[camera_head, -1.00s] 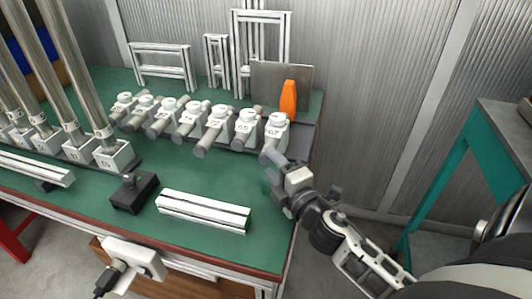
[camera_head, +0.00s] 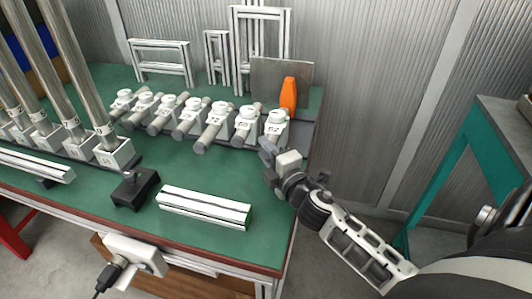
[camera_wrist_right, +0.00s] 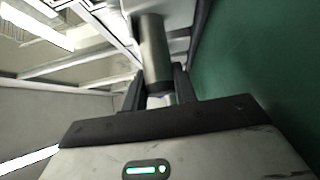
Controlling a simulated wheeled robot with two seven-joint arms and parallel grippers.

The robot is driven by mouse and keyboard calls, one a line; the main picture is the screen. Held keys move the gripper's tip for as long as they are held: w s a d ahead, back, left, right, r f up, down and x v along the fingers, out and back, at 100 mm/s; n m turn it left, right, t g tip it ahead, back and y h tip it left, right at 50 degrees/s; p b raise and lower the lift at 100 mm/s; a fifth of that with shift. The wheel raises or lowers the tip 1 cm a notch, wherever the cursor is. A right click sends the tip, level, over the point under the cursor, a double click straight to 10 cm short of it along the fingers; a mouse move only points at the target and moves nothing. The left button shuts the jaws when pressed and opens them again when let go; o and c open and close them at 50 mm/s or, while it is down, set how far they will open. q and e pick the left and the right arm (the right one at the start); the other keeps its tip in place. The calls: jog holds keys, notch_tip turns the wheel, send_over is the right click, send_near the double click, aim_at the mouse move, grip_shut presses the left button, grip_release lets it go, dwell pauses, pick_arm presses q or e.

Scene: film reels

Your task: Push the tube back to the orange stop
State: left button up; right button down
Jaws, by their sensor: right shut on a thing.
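A row of white clamp holders stands along the back of the green bench, most with a grey tube. The rightmost holder (camera_head: 276,122) is in front of an upright orange stop (camera_head: 288,93). In the right wrist view the grey metal tube (camera_wrist_right: 155,50) lies between my two dark fingers (camera_wrist_right: 157,92). The gap between the tube's far end and the stop is hidden. My left gripper is not in view.
A grey plate (camera_head: 268,78) stands behind the orange stop. Neighbouring tubes (camera_head: 208,140) stick out to the left. A white rail (camera_head: 205,207) and a black block (camera_head: 134,188) lie in front. Tall tubes in white blocks (camera_head: 113,153) stand at left.

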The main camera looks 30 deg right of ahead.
jog(key=w+d, duration=0.2)
jog(key=d, duration=0.1)
jog(key=shift+w, duration=0.2)
jog(key=c, duration=1.1)
grip_release()
pick_arm(q)
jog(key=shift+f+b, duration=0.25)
jog(key=shift+b, duration=0.5)
pick_arm(e)
jog(key=s+a, duration=0.1)
jog(key=s, duration=1.5)
jog(key=shift+a, duration=0.15)
jog(key=shift+w, duration=0.1)
